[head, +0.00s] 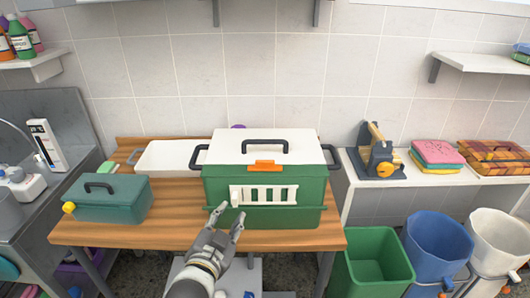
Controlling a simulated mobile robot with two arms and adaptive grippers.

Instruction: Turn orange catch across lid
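The orange catch (265,166) is a small block on the front of the pet carrier, at the front edge of its white lid (235,148). It looks longer side to side than up and down. The carrier's green body (312,186) stands on the wooden table, with a white barred door (265,195) in front. A dark handle lies on top of the lid. My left gripper (229,211) is open and empty in front of the carrier's lower left front, below the catch and apart from it. My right gripper is not in view.
A teal box (108,197) with a yellow knob sits at the table's left. A white tray (165,158) lies behind the carrier's left side. Green (374,258), blue (437,243) and white bins stand at right. The table (170,232) is bare between teal box and carrier.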

